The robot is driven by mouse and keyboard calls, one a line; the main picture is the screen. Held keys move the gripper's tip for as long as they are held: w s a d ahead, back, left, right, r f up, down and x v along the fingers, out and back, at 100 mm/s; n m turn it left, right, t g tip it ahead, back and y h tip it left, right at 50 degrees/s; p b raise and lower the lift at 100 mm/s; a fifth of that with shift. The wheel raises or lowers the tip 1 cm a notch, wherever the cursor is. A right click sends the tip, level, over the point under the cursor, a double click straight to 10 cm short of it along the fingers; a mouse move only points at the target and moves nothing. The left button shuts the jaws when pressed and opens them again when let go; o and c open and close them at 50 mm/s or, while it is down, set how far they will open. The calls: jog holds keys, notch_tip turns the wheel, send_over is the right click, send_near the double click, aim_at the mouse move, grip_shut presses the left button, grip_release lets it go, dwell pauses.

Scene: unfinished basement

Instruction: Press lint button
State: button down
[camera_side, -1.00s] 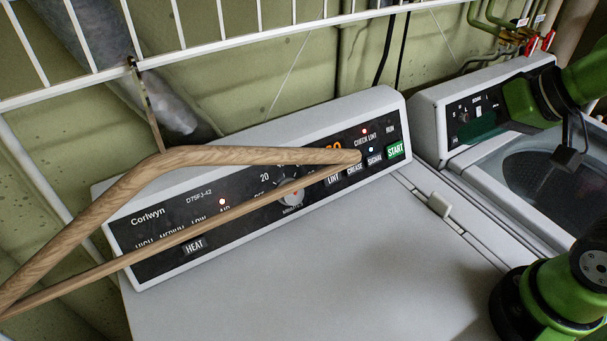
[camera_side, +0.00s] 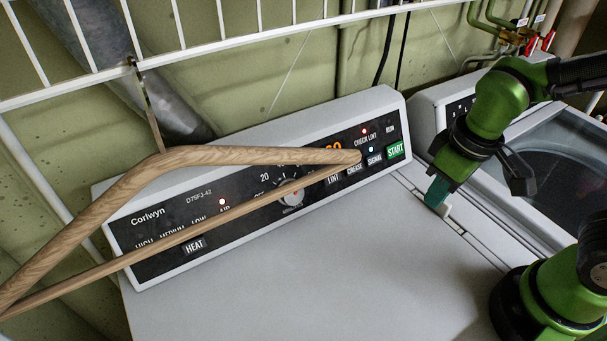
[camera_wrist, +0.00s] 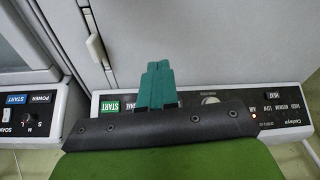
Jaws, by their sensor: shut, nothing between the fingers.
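The lint button, labelled LINT (camera_side: 333,180), is on the dryer's black control panel (camera_side: 160,234), partly covered by a wooden hanger in the side view. CREASE, SIGNAL and the green START button (camera_side: 395,151) lie to its right. My gripper (camera_side: 437,193) is shut and empty, above the dryer top near the gap to the washer, right of and apart from the panel. In the wrist view its teal fingertips (camera_wrist: 157,68) are together, and the START button (camera_wrist: 112,106) shows left of them. The lint button is hidden there behind my gripper.
The wooden hanger (camera_side: 250,156) crosses in front of the panel. A white wire shelf (camera_side: 230,41) runs above. The washer (camera_side: 545,150) stands at the right. The dryer top (camera_side: 300,285) is clear.

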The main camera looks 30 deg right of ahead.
aim_at(332, 178)
jog(key=f+n+h, duration=0.2)
jog(key=n+h, duration=0.1)
jog(key=n, duration=0.1)
jog(key=w+f+n+h, duration=0.1)
jog(key=f+n+h, duration=0.2)
jog(key=n, duration=0.1)
jog(key=f+n+h, duration=0.3)
jog(key=n, duration=0.1)
jog(key=shift+w+a+f+h, duration=0.2)
jog(key=shift+w+a+h, duration=0.05)
jog(key=shift+w+h, duration=0.15)
jog(key=w+a+n+t, duration=0.1)
jog(key=n+t, duration=0.1)
jog(key=w+a+n+t+h, duration=0.1)
jog(key=n+t, duration=0.1)
jog(key=w+a+n+t+h, duration=0.1)
jog(key=w+n+t, duration=0.1)
jog(key=shift+w+a+f, duration=0.1)
jog(key=shift+f, duration=0.3)
jog(key=w+a+r+n+t, duration=0.2)
jog(key=w+n+t, duration=0.1)
jog(key=shift+w+r+t, duration=0.2)
jog(key=shift+r+t, duration=0.1)
jog(key=shift+w+f, duration=0.65)
jog(key=shift+w, duration=0.65)
jog(key=shift+w+f, duration=0.7)
jog(key=shift+w, duration=0.65)
jog(key=shift+w+f, duration=0.65)
jog(key=shift+w, duration=0.65)
